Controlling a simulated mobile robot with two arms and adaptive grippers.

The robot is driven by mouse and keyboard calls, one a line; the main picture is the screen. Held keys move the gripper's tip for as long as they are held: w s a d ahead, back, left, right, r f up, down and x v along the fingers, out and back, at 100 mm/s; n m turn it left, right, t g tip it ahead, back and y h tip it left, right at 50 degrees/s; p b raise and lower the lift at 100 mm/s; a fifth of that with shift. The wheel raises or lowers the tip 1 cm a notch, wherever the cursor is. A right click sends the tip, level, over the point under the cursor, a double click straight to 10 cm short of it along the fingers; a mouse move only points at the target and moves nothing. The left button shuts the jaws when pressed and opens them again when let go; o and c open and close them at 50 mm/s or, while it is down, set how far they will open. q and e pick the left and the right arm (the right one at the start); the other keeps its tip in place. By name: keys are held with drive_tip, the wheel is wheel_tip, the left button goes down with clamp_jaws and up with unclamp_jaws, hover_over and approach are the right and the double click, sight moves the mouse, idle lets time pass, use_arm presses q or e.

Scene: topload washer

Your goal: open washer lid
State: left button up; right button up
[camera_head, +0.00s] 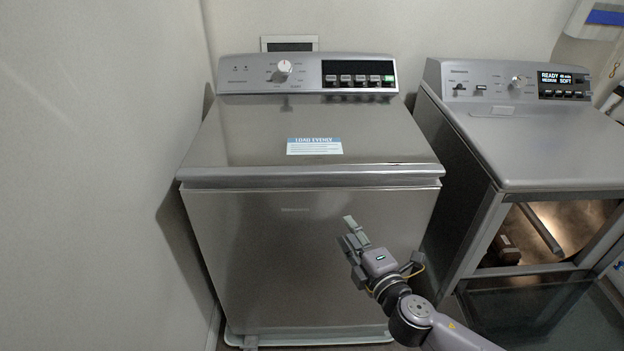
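The topload washer (310,265) stands in the middle, a silver-grey box with a control panel at the back. Its lid (245,135) lies flat and closed on top, with a blue and white "LOAD EVENLY" label (314,146). The lid's front edge (310,173) sticks out a little over the front panel. My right gripper (354,234) is in front of the washer's front panel, lower in the picture than the lid edge and apart from it. It holds nothing that I can see. Its finger gap is not clear from this angle. My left gripper is not in view.
A dryer (540,150) stands close on the right, its front opening (560,235) showing a lit drum. A wall (100,160) runs close along the washer's left side. The washer's control panel has a white knob (284,66).

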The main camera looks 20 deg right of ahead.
wheel_tip(320, 180, up, 4)
drive_tip(key=a+t, duration=0.1)
drive_tip(key=p, duration=0.2)
approach(313, 177)
drive_tip(key=shift+n+y, duration=0.3)
drive_tip(key=shift+n, duration=0.1)
drive_tip(key=w, duration=0.7)
drive_tip(key=shift+w+a+r, duration=0.1)
drive_tip(key=shift+w+a, duration=0.05)
drive_tip(key=shift+w, duration=0.25)
drive_tip(key=shift+w+a, duration=0.1)
drive_tip(key=shift+w, duration=0.7)
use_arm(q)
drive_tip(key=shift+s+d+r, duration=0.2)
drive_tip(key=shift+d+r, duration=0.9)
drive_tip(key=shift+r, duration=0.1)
use_arm(e)
drive_tip(key=shift+c, duration=0.6)
clamp_jaws()
